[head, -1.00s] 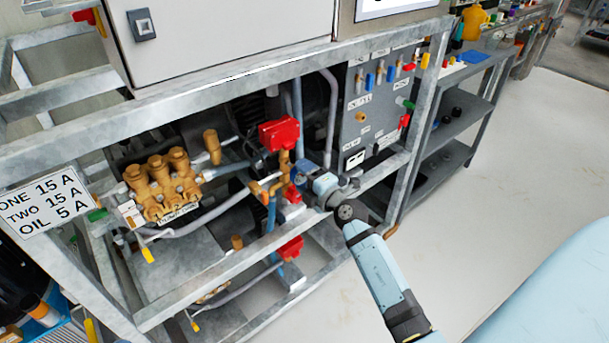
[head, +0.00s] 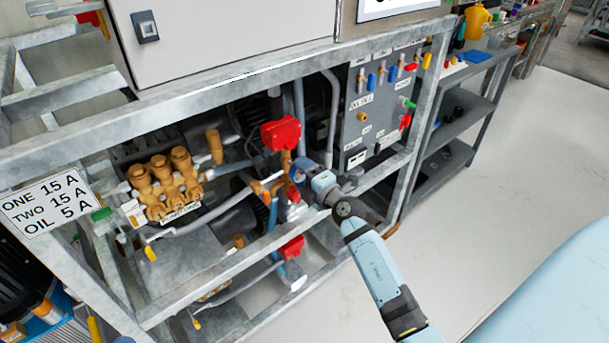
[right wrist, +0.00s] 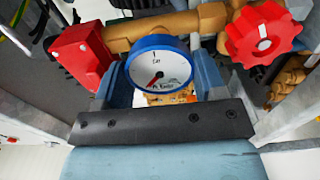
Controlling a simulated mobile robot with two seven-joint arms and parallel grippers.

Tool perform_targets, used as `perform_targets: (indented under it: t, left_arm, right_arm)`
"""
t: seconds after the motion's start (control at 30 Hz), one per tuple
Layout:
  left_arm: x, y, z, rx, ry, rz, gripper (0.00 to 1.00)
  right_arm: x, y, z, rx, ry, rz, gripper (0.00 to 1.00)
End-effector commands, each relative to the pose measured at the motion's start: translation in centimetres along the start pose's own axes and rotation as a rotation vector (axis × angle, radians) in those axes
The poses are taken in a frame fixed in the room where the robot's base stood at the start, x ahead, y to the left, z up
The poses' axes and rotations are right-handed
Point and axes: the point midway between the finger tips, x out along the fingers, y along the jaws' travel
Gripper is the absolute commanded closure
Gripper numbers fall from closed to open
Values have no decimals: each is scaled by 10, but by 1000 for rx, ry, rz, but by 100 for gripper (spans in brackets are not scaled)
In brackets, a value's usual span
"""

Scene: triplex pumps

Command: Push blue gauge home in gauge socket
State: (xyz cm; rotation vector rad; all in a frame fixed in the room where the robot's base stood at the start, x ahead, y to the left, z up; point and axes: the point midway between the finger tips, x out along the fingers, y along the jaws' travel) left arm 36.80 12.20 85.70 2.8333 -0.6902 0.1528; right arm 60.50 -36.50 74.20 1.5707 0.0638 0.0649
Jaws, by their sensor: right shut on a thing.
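The blue gauge (right wrist: 159,63) has a blue rim and a white dial with a red needle. In the right wrist view it sits between the two fingers of my right gripper (right wrist: 160,85), which is shut on it. In the head view the right gripper (head: 308,176) reaches into the frame, and the gauge (head: 299,170) is partly hidden at its tip, beside the brass pipework. Brass pipe (right wrist: 165,28) runs right behind the gauge. The gauge socket is hidden, so I cannot tell how deep the gauge sits. My left gripper is not in view.
A red box (right wrist: 82,55) and a red handwheel (right wrist: 263,34) flank the gauge. A brass pump (head: 165,185) stands to the left inside the grey metal frame (head: 250,260). A grey panel with coloured fittings (head: 362,135) is to the right. The floor at right is clear.

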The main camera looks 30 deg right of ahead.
Motion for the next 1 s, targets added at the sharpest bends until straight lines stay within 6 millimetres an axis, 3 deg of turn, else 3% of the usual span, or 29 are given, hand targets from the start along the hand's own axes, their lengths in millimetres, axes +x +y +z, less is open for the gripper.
perform_targets:
  t: [0.83,0.87,0.97,1.0]
  left_arm:
    - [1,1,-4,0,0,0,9]
    - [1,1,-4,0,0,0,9]
    - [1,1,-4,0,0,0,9]
    - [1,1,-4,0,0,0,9]
  right_arm:
    - [13,1,0,-1,0,0,73]
    - [13,0,0,-1,0,0,30]
    - [13,0,0,-1,0,0,7]
    - [13,0,0,-1,0,0,5]
